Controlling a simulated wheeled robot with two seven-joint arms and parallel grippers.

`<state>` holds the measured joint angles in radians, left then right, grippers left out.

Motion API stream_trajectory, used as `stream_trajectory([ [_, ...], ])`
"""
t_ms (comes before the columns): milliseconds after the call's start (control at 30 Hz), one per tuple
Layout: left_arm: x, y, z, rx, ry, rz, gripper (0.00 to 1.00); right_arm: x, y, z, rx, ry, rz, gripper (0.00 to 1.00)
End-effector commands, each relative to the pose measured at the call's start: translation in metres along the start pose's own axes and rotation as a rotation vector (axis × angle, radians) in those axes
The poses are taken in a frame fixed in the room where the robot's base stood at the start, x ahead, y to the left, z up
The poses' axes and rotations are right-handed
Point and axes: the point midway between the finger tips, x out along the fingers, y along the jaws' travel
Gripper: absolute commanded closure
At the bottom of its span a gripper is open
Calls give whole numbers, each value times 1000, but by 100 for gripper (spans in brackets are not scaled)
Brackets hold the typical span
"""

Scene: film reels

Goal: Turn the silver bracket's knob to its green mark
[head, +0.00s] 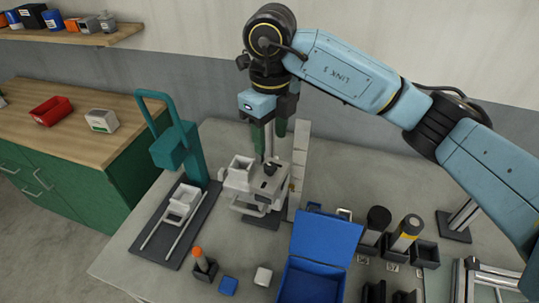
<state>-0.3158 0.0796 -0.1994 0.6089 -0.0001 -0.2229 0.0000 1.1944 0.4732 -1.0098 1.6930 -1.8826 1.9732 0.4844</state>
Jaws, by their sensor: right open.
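A pale silver-grey bracket-like fixture (249,189) stands near the middle of the grey table, with a square white cup on its left. I take it for the silver bracket. A small black knob (270,169) sits on its top plate. I cannot make out a green mark or which way the knob points. My left gripper is not in view.
A teal press (177,148) stands left of the fixture, and a tall pale strip (300,165) close on its right. In front are an open blue box (325,236), an orange-tipped piece (199,257) and small blocks. Dark cylinders (407,233) stand at the right.

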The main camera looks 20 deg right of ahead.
Motion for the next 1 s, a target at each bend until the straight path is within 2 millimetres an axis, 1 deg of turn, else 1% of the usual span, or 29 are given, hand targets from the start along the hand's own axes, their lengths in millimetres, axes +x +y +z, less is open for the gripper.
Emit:
stream_trajectory([
  [33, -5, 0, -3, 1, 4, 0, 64, 11, 0, -1, 2, 5, 3, 52],
  [100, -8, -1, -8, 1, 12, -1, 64, 26, 0, -1, 0, 5, 3, 52],
  [200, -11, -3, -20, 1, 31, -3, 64, 44, 0, -1, 1, 3, 3, 52],
  [300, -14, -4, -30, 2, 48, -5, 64, 59, 0, 0, 1, 2, 3, 52],
  [400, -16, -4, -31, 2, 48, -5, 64, 69, 0, 0, 0, 1, 3, 52],
  [567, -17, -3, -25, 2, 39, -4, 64, 77, 0, 0, 0, -1, 2, 52],
  [800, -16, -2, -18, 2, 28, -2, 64, 78, 0, 0, 0, -1, 2, 52],
  [1000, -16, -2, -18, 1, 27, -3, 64, 77, 0, 0, 0, -1, 2, 78],
])
